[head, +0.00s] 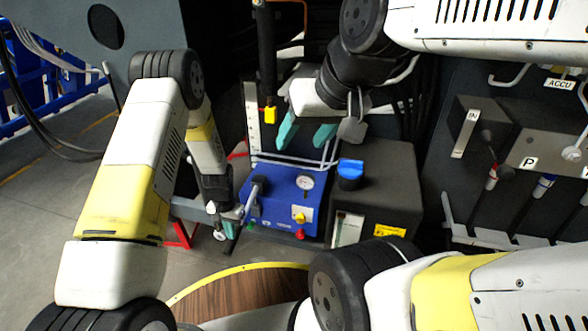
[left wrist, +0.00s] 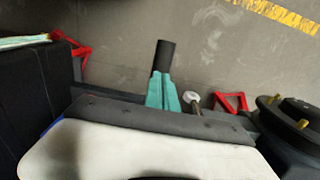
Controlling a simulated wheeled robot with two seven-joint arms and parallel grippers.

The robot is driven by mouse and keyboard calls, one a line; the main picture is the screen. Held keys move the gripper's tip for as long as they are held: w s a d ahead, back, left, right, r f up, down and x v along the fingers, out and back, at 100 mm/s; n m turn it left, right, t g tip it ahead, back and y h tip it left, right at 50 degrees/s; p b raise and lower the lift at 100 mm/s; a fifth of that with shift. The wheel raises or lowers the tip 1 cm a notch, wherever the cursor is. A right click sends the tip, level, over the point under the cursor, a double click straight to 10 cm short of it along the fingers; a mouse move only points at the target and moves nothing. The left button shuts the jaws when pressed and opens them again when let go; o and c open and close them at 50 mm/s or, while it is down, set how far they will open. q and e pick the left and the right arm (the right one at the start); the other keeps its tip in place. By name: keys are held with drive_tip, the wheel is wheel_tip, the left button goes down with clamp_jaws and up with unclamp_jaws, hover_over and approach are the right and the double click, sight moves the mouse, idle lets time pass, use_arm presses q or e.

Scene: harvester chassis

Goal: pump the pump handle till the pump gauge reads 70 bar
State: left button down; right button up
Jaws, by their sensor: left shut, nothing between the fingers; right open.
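A grey lever (head: 252,196), seemingly the pump handle, slants at the unit's left side. My left gripper (head: 229,226) is beside it, low at the left, its fingers mostly hidden. In the left wrist view its teal fingers (left wrist: 162,92) are shut together, with a black cylinder (left wrist: 165,55) just beyond their tips; whether they touch is unclear. My right gripper (head: 307,137) is open and empty above the unit's back.
A dark box with a blue cap (head: 350,170) stands right of the unit. An upright black rod (head: 267,55) rises behind. A panel with levers (head: 515,160) is at the right. Red brackets (left wrist: 232,101) sit near the left gripper. Grey floor (head: 50,220) is open at left.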

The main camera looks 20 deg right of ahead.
use_arm(q)
drive_tip(key=shift+w+d+f, duration=0.1)
drive_tip(key=shift+f, duration=0.75)
drive_tip(key=shift+w+d+f, duration=0.1)
drive_tip(key=shift+f, duration=0.7)
wheel_tip(320, 180, up, 12)
drive_tip(key=s, duration=0.1)
drive_tip(key=shift+a+r, duration=0.2)
drive_tip(key=shift+a, duration=0.15)
drive_tip(key=shift+s+f, duration=0.1)
drive_tip(key=shift+w+d+f, duration=0.1)
drive_tip(key=shift+w+f, duration=0.1)
drive_tip(key=shift+f, duration=1.85)
drive_tip(key=shift+w+d+f, duration=0.15)
drive_tip(key=shift+f, duration=1.95)
drive_tip(key=shift+w+d+f, duration=0.1)
drive_tip(key=shift+w+f, duration=0.1)
drive_tip(key=shift+f, duration=1.85)
wheel_tip(320, 180, up, 12)
drive_tip(key=s, duration=0.1)
drive_tip(key=shift+s+a+r, duration=0.15)
drive_tip(key=shift+a+r, duration=0.1)
drive_tip(key=shift+a, duration=0.15)
